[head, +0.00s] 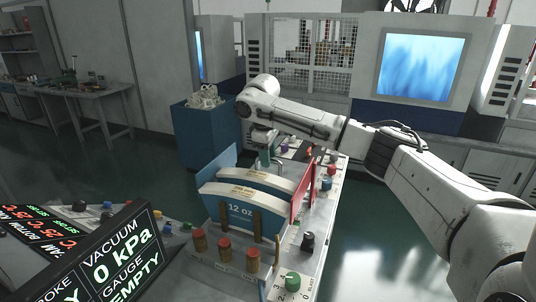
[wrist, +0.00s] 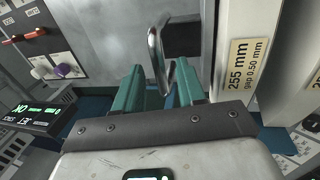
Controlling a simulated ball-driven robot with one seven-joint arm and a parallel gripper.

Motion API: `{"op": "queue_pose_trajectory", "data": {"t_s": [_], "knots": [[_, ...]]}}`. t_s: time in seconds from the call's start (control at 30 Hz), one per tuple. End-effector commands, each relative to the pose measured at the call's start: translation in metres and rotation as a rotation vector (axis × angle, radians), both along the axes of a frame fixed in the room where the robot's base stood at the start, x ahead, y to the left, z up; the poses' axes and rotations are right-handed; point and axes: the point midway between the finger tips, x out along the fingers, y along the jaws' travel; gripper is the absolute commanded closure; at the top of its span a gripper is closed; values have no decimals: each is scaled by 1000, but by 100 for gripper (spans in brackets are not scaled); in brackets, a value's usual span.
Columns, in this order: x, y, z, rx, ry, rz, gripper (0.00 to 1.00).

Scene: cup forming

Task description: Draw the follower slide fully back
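A bright metal loop handle (wrist: 157,50) stands out from a dark block (wrist: 182,35) in the wrist view; I take these to be part of the follower slide. My gripper (wrist: 160,88) has two teal fingers, one on each side of the handle's lower end. The fingers are apart, and a gap shows beside the handle, so it is not visibly clamped. In the head view my gripper (head: 265,157) points down behind the white blank stack (head: 243,190), where a bit of the metal handle (head: 279,166) shows. The rest of the slide is hidden there.
A red plate (head: 302,190) stands right of the stack, and a blue panel (head: 222,160) behind left. A readout screen (head: 112,262) is at lower left. The white stack's labelled edge (wrist: 236,50) is close right of my fingers.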

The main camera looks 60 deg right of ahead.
Motion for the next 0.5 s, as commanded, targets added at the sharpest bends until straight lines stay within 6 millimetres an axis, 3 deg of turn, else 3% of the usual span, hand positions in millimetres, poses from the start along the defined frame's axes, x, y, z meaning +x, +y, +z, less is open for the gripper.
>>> {"op": "queue_pose_trajectory", "data": {"t_s": [0.07,0.5], "knots": [[0,0,0,0,0,0,60],[0,0,0,0,0,0,100]]}}
